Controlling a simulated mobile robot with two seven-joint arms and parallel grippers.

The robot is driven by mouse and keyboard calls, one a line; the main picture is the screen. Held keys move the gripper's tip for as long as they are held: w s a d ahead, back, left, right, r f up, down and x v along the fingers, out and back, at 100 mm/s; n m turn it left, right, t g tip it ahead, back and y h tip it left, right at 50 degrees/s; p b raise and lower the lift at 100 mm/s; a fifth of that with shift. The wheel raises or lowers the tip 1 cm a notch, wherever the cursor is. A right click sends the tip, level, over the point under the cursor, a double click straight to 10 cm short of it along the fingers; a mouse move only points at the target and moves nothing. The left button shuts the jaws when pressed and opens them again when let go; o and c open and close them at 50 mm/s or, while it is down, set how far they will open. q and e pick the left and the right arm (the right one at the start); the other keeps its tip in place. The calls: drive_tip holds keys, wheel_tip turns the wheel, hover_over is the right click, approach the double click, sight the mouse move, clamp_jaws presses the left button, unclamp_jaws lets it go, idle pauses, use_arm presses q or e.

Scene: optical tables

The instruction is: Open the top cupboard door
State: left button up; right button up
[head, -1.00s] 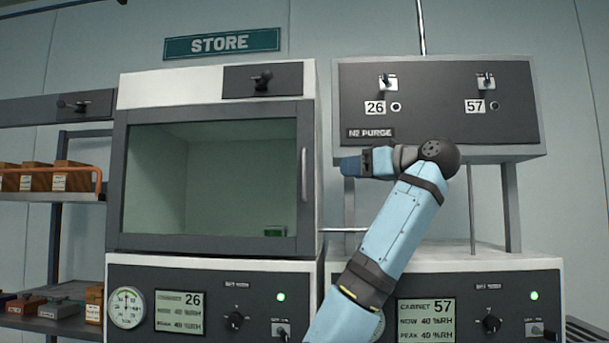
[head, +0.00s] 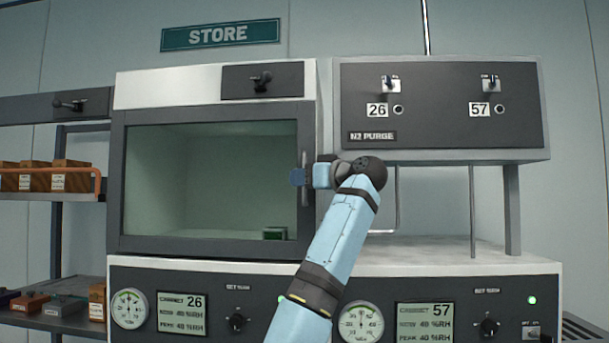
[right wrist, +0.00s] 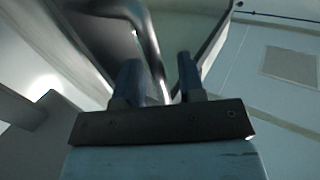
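The top cupboard (head: 118,180) has a glass door (head: 205,190) in a dark frame, and the door looks closed. Its upright metal handle (head: 305,195) runs along the door's right edge. My right gripper (head: 297,178) is at the middle of this handle and covers part of it. In the right wrist view the two fingers (right wrist: 158,74) stand apart, with the handle bar (right wrist: 150,45) running down between them. I cannot tell whether either finger touches the bar. My left gripper is not in view.
A small green item (head: 274,234) sits inside behind the glass. To the right is a N2 purge box (head: 440,120) on posts, with bare shelf space below. A shelf with wooden boxes (head: 75,178) stands at the left. Control panels (head: 240,290) lie below the cupboard.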

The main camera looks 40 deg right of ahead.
clamp_jaws()
